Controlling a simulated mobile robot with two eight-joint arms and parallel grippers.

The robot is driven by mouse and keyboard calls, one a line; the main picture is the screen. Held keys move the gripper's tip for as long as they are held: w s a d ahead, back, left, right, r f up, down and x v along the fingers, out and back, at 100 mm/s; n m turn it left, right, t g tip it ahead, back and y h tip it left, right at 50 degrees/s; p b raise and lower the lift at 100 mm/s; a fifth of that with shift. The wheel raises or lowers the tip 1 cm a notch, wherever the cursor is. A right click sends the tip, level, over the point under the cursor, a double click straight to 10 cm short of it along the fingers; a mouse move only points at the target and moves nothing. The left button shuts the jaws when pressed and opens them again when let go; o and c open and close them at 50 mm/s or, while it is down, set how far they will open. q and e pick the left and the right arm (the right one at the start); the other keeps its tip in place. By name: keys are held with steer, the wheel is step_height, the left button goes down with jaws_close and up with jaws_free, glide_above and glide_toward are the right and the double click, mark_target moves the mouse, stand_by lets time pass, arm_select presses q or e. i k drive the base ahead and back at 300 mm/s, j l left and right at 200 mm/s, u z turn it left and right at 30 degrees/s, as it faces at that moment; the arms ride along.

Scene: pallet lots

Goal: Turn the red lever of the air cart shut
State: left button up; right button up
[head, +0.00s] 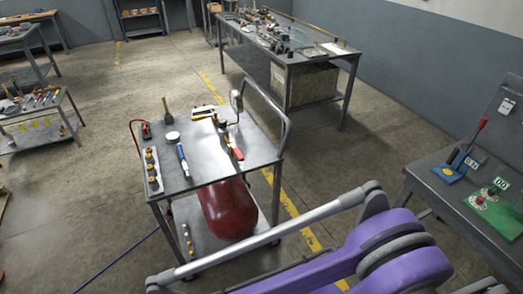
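The air cart (215,168) stands in the middle of the head view, a grey metal trolley with a push handle at its back right. A red tank (228,208) lies on its lower shelf. A small red lever-like part (237,153) shows near the right side of the top, beside a dark upright fitting; I cannot tell its exact position. Another small red part (146,130) with a thin red hose is at the top's left corner. My purple and grey arm crosses the lower right, in front of the cart. Neither of my grippers is in view.
Tools and brass fittings (152,170) lie on the cart top. A long workbench (290,58) stands behind it. A blue hose (115,262) runs across the floor. Floor left of the cart is mostly clear.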

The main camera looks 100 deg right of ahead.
mark_target(236, 151)
steer(key=z, duration=3.25)
steer(key=i+j, duration=0.25)
steer(key=i, duration=0.15)
steer(key=i+j, duration=0.2)
steer(key=i, duration=0.2)
steer(key=i+j, duration=0.25)
steer(key=i, duration=0.15)
